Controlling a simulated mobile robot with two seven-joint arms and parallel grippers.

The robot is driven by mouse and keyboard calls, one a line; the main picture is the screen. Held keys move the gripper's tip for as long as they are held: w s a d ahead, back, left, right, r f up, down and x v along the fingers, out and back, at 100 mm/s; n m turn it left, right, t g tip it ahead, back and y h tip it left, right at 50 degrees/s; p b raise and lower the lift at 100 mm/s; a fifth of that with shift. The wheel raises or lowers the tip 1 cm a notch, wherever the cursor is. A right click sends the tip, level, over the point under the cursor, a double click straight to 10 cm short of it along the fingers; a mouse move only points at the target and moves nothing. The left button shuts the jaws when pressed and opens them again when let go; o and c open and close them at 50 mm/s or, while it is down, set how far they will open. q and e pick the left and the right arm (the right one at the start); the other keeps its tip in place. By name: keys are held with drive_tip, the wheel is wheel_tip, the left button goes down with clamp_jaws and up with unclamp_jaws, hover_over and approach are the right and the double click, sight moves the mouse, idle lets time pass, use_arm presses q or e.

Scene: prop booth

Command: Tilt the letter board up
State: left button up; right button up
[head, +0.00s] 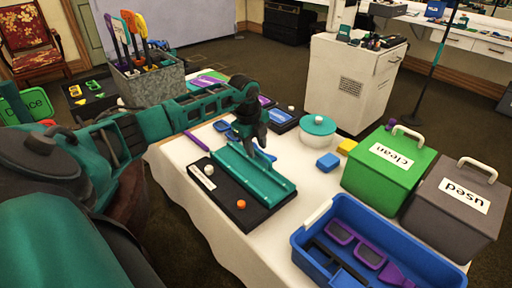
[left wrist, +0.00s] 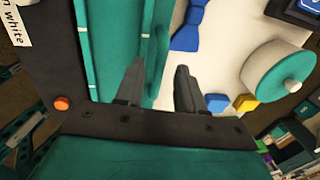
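The letter board is a black base (head: 262,212) with a teal ridged panel (head: 250,175) along it, lying on the white-covered table. It carries an orange knob (head: 241,204), a white knob and a white label. My left gripper (head: 264,150) points down at the far edge of the teal panel. In the left wrist view its two dark fingers (left wrist: 158,85) are apart, with the panel's edge showing between them. I cannot tell whether they touch it. The left wrist view also shows the teal panel (left wrist: 108,60) and the orange knob (left wrist: 61,103). My right gripper is not in view.
A blue tray (head: 330,222) with purple items stands at the table's near right, beside green (head: 385,175) and grey (head: 450,210) lidded boxes. A white pot with a teal lid (head: 318,126), a blue block (head: 328,162) and a blue bow tie (left wrist: 190,25) lie beyond the board.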

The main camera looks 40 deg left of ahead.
use_arm(q)
drive_tip(key=shift+f, duration=0.3)
drive_tip(key=shift+c, duration=0.5)
clamp_jaws()
